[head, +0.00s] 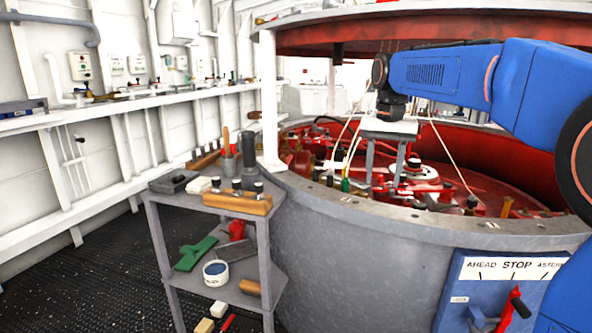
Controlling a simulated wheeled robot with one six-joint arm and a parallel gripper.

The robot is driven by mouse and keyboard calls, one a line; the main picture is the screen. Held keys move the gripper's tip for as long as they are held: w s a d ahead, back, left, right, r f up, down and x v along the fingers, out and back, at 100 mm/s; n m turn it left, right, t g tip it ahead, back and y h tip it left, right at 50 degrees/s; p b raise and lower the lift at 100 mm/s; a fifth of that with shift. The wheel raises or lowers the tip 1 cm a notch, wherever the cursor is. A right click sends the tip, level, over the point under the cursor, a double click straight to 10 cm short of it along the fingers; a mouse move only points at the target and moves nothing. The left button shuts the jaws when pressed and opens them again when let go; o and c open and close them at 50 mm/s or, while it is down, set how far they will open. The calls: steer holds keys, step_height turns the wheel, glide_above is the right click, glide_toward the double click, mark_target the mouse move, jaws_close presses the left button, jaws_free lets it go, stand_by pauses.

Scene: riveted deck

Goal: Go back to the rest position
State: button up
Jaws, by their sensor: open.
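My gripper (385,170) hangs from the end of my blue arm, at the right of the middle in the head view. Its two grey fingers point down and stand apart, with nothing between them. It is over the open round well (440,185), above the red machinery inside. The arm reaches in from the right edge of the picture. I cannot tell how far the fingertips are above the parts behind them.
A grey shelf cart (215,205) with a wooden block (238,203), a dark torch-like tool (248,160) and a green tool (196,253) stands left of the well. A lever panel (505,290) is at lower right. Dark floor (85,265) is open at left.

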steer(key=s+d+f+n+t, duration=0.1)
steer(key=s+d+f, duration=0.15)
steer(key=s, duration=0.55)
steer(key=s+d+f+n+t, duration=0.15)
steer(key=s+f, duration=0.25)
steer(key=s, duration=0.5)
steer(key=s+d+f+n+t, duration=0.1)
steer(key=s+d+f+t, duration=0.1)
steer(key=s+f, duration=1.2)
steer(key=shift+s+d, duration=0.35)
steer(key=shift+s, duration=0.4)
